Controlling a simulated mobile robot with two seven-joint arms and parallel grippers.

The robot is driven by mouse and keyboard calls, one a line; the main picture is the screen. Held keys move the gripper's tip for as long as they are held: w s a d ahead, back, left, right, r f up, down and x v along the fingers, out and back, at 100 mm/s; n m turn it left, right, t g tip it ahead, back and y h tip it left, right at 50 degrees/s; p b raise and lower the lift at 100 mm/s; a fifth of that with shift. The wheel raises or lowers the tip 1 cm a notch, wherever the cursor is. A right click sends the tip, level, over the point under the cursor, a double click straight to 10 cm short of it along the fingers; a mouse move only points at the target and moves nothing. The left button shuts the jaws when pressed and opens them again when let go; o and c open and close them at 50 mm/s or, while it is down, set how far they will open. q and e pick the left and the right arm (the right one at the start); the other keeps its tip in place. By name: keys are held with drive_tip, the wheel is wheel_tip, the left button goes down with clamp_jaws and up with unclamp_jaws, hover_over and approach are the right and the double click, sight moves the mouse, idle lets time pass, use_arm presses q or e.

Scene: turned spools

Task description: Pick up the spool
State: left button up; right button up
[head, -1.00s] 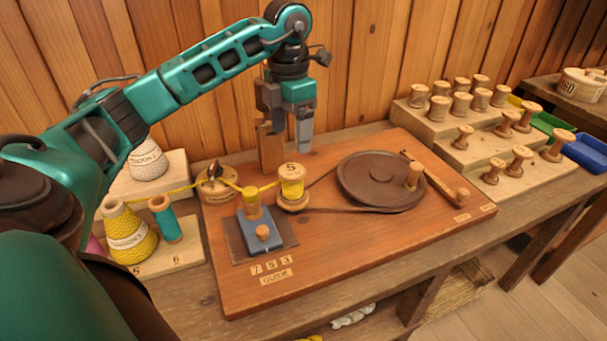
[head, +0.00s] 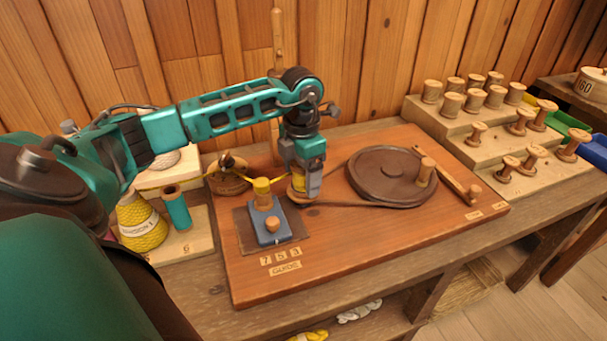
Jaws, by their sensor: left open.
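The spool (head: 298,184), wooden with yellow thread wound on it, stands upright on the winding board (head: 360,248), left of the dark wheel. My left gripper (head: 302,181) is lowered over it from above. Its jaws are open, with a finger beside the spool, and they hide the spool's top and most of its sides. I cannot tell whether the fingers touch it. A yellow thread runs from the left toward the spool. My right gripper is not in view.
A blue guide block (head: 268,226) with a wooden peg and yellow top stands just left of the gripper. The dark round wheel (head: 380,180) is to the right. A yellow cone (head: 141,222) and teal spool (head: 177,210) stand left. A stepped rack (head: 455,140) of bare spools stands right.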

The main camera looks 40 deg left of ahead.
use_arm(q)
drive_tip(key=shift+c, duration=0.2)
drive_tip(key=c, duration=0.8)
drive_tip(key=shift+r, duration=0.15)
